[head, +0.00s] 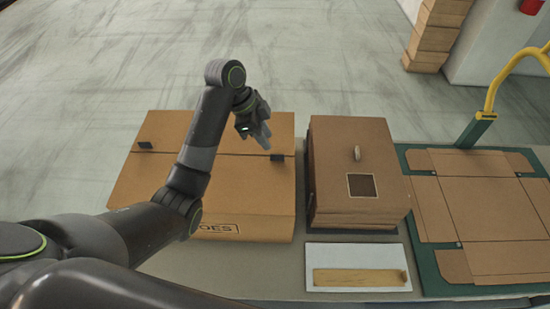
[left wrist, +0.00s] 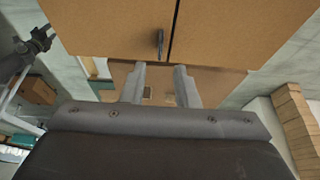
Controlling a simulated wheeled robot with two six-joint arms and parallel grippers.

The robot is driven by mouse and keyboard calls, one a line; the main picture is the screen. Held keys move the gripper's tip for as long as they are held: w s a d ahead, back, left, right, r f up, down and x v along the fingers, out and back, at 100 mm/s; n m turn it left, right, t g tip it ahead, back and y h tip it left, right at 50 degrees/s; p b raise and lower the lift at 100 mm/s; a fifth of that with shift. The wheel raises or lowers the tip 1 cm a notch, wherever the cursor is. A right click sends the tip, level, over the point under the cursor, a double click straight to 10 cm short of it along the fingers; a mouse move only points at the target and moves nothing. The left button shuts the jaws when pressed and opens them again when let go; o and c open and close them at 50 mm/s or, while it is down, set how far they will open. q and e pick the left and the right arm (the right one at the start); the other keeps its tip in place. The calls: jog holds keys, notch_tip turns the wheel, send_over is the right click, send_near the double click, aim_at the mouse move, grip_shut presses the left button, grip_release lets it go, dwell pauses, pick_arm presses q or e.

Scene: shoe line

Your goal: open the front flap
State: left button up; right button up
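The large cardboard shoe box (head: 265,225) stands on the left of the table. Its front flap (head: 250,190) and back flap (head: 200,128) lie flat and meet at a seam. A small black tab (head: 277,157) sits at the right end of the seam, another (head: 145,145) near the left end. The left wrist view shows the seam and the right tab (left wrist: 160,43) ahead of the fingers. My left gripper (head: 266,138) is above the box's right side; its fingers are apart and empty (left wrist: 160,88). My right gripper (left wrist: 42,38) seems to show at upper left there, too small to read.
A brown lidded box (head: 335,145) stands close to the right of the shoe box. In front of it is a white tray (head: 325,253) with a tan strip. A flat cardboard blank (head: 480,195) lies on a green board (head: 430,265), beside a yellow bent bar (head: 505,72).

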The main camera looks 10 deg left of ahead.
aim_at(277, 155)
pick_arm(q)
jog(key=x, duration=0.7)
jog(key=shift+d+f, duration=0.1)
grip_shut()
